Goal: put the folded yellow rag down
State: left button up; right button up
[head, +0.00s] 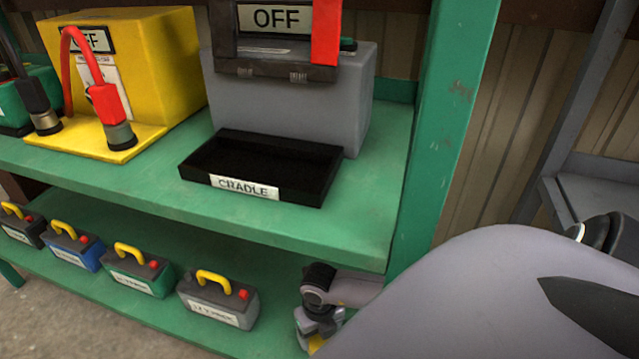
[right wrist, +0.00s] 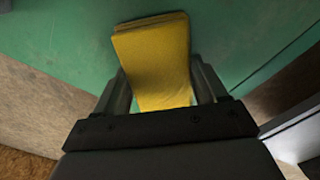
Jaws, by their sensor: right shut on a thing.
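The folded yellow rag (right wrist: 155,60) is between the two fingers of my right gripper (right wrist: 160,88) in the right wrist view. The fingers are shut on it, and its folded end sticks out past them towards a green surface. I cannot tell whether the rag touches that surface. In the head view my right gripper (head: 320,335) is low, at the right end of the lower green shelf (head: 150,318). Only a small bit of the yellow rag (head: 316,343) shows there, at the bottom edge. My left gripper is not in view.
Several batteries with yellow handles stand on the lower shelf, the nearest a grey one (head: 218,300) left of my right gripper. The upper shelf (head: 345,222) holds a black cradle tray (head: 195,178), a grey box (head: 355,100) and a yellow box (head: 165,70). A green post (head: 445,130) rises at right.

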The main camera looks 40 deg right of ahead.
jog(key=o, duration=1.1)
jog(key=shift+f, duration=0.1)
jog(key=shift+o, duration=0.2)
jog(key=shift+r, duration=0.25)
pick_arm(q)
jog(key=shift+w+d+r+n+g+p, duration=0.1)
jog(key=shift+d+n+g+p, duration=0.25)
jog(key=shift+p, duration=1.05)
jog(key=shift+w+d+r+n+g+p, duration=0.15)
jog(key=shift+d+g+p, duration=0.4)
jog(key=shift+p, duration=0.8)
pick_arm(e)
notch_tip(320, 180, up, 12)
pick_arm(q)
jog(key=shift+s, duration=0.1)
pick_arm(e)
jog(key=shift+f, duration=0.1)
